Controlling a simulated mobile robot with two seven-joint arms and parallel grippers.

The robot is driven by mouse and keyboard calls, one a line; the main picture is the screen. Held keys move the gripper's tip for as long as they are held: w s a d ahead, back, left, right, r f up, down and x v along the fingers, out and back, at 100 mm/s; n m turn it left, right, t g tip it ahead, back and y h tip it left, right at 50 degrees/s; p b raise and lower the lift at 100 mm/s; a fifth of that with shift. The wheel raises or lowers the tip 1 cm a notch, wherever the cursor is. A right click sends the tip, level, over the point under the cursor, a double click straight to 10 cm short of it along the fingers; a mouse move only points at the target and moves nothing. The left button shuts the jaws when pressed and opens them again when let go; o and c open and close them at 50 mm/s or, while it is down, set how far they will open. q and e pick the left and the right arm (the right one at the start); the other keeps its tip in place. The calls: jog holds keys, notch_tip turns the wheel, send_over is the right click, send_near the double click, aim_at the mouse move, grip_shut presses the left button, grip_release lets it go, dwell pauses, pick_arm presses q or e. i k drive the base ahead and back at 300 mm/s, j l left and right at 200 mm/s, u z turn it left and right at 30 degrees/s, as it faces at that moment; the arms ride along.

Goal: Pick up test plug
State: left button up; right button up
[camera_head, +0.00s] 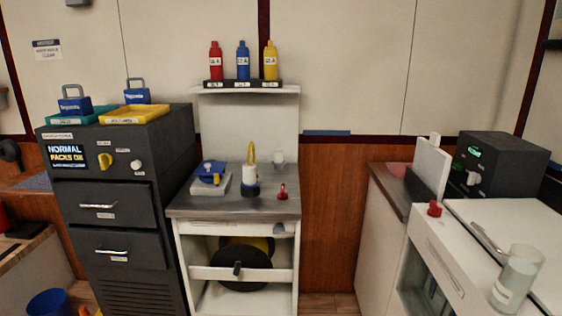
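No label that I can read names the test plug, so I cannot tell which item it is. On the grey counter (235,205) in the middle stand several small items. A white cylinder with a yellow top and dark base (250,178) stands upright near the counter's middle. A small red piece (282,192) stands at its right, apart from it. A small white piece (278,159) stands behind. A blue piece (210,173) rests on a white block at the left. Another red piece (434,209) sits on the right-hand white unit. Neither of my grippers is in view.
A dark cabinet (110,190) with drawers and blue padlock-like items on trays stands left. Red, blue and yellow bottles (242,61) line a shelf above the counter. A clear container (516,278) and a black box (500,162) are at right. The counter's front strip is clear.

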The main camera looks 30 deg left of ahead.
aim_at(279, 162)
jog(key=i+j, duration=0.4)
jog(key=i+j+u, duration=0.5)
jog(key=k+l, duration=0.05)
jog(key=l, duration=0.05)
